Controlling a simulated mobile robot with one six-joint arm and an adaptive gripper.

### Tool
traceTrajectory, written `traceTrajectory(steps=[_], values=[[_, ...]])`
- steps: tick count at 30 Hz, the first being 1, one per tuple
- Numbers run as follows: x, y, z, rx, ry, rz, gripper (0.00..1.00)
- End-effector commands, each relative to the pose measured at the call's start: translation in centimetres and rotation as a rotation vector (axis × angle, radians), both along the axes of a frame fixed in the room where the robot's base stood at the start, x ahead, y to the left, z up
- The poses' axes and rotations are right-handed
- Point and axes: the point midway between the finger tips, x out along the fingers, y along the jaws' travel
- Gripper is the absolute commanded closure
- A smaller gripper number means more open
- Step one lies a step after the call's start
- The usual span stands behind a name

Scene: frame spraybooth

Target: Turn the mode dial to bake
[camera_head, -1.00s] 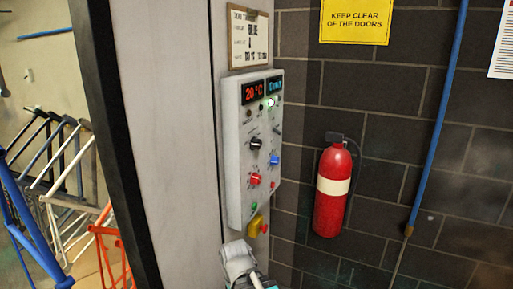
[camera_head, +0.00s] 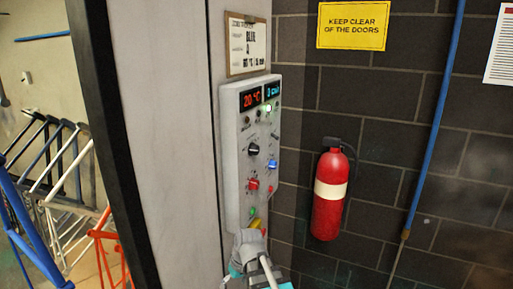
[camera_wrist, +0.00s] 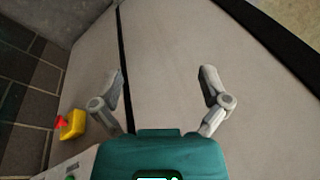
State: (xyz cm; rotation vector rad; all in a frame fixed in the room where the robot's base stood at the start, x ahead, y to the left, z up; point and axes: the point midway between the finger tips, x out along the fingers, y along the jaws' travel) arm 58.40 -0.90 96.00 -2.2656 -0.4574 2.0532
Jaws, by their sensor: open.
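The grey control panel (camera_head: 235,150) hangs on the pale booth post, with a black knob (camera_head: 253,149), a blue knob (camera_head: 271,164) and a red knob (camera_head: 253,184). Their labels are too small to read, so I cannot tell which is the mode dial or where it points. The panel's lit display (camera_head: 251,99) reads 20 °C. My wrist (camera_head: 250,244) is just below the panel and hides its bottom end. In the wrist view my gripper (camera_wrist: 162,86) is open and empty before the pale surface, with the panel's edge (camera_wrist: 72,165) at lower left.
A yellow block (camera_wrist: 74,124) with a red button is left of my gripper. A clipboard card (camera_head: 248,45) hangs above the panel. A red fire extinguisher (camera_head: 330,192) and a blue pipe (camera_head: 434,130) are on the dark wall to the right. Coloured frames (camera_head: 50,190) stand at left.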

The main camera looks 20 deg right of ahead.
Motion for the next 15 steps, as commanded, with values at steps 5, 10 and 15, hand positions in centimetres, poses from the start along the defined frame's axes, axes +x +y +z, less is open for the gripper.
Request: traceTrajectory(steps=[5, 10, 15], values=[[4.5, -2.0, 4.4, 0.176, -0.147, 0.112, 0.05], [8.3, -4.6, 8.7, 0.312, -0.339, 0.207, 0.05], [11.9, -8.4, 13.6, 0.404, -0.573, 0.278, 0.05]])
